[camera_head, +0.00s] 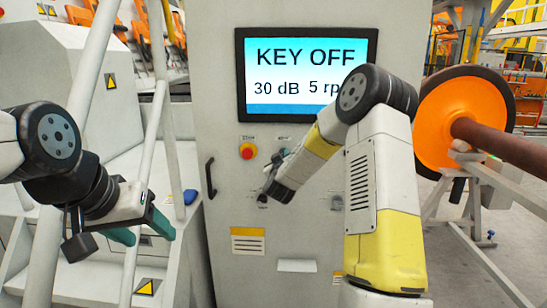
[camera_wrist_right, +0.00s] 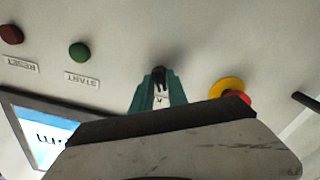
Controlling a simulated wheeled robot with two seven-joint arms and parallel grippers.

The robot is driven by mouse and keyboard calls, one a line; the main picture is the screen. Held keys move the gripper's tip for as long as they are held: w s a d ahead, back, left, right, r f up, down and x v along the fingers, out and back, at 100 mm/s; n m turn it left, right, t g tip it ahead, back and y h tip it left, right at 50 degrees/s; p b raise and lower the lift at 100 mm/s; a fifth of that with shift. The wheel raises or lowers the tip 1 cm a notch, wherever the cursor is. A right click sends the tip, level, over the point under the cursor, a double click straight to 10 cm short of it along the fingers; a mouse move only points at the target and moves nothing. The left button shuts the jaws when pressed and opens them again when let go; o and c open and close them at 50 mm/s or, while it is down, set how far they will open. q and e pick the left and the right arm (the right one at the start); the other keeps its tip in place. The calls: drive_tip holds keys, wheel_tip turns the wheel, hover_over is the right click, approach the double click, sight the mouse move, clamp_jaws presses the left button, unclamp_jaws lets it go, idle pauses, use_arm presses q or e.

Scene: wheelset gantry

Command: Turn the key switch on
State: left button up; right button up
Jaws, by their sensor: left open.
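The panel screen (camera_head: 306,72) reads "KEY OFF", with "30 dB" and a partly covered "5 rp" below. A black key switch (camera_wrist_right: 159,72) shows in the right wrist view, between the fingertips of my right gripper (camera_wrist_right: 160,80). I cannot tell whether the fingers touch it or only stand around it. In the head view my right gripper (camera_head: 268,188) is at the panel below the red button, largely hidden by its own wrist. My left gripper (camera_head: 148,232) is open and empty, left of the panel and away from it.
A red emergency button on a yellow base (camera_head: 248,151) is close to my right gripper. Green (camera_wrist_right: 79,52) and red (camera_wrist_right: 11,34) buttons show in the wrist view. A black handle (camera_head: 210,178) is on the panel's left. An orange wheel (camera_head: 462,120) stands right.

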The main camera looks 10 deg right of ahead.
clamp_jaws()
drive_tip(key=shift+m, duration=5.9)
